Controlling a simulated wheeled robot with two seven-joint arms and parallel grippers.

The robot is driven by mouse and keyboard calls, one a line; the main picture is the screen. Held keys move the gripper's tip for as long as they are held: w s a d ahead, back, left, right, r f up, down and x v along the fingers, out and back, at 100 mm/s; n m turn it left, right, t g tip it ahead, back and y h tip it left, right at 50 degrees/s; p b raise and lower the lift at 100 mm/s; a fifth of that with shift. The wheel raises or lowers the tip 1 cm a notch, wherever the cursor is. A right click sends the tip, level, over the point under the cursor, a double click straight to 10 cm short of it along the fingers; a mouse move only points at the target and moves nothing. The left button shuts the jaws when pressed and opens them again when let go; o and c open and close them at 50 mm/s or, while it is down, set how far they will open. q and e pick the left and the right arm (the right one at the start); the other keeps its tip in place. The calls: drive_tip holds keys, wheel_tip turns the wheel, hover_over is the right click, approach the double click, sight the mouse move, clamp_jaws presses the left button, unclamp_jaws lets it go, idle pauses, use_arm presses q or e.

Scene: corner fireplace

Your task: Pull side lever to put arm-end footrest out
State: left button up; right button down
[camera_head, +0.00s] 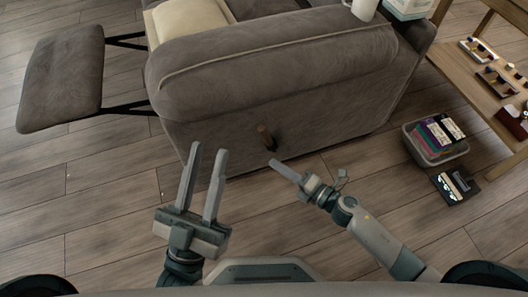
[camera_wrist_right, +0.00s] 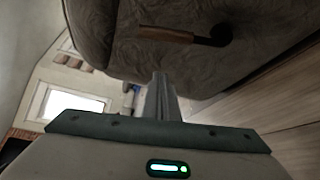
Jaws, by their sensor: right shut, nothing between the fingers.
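The grey upholstered recliner sofa (camera_head: 290,75) fills the upper middle of the head view, its arm end facing me. A lever (camera_head: 266,138) with a wooden grip sits on its side panel. In the right wrist view the lever (camera_wrist_right: 180,36) shows a wooden handle and a dark curved stem. The grey footrest (camera_head: 65,78) stands out from the sofa at the left on dark metal struts. My right gripper (camera_head: 274,164) is shut and empty, just below and apart from the lever; its shut fingers (camera_wrist_right: 160,90) show too. My left gripper (camera_head: 208,150) is open and empty, left of the lever.
A bin (camera_head: 436,155) of colourful cases and a dark item (camera_head: 456,186) lie on the floor at right, beside a wooden shelf table (camera_head: 480,62). A white mug (camera_head: 363,9) stands on the sofa's far side. The wood floor in front is clear.

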sight(268, 140)
use_arm(q)
drive_tip(key=shift+s+a+r, duration=0.1)
drive_tip(key=shift+r, duration=0.15)
use_arm(e)
drive_tip(key=shift+a, duration=0.1)
drive_tip(key=shift+a, duration=0.1)
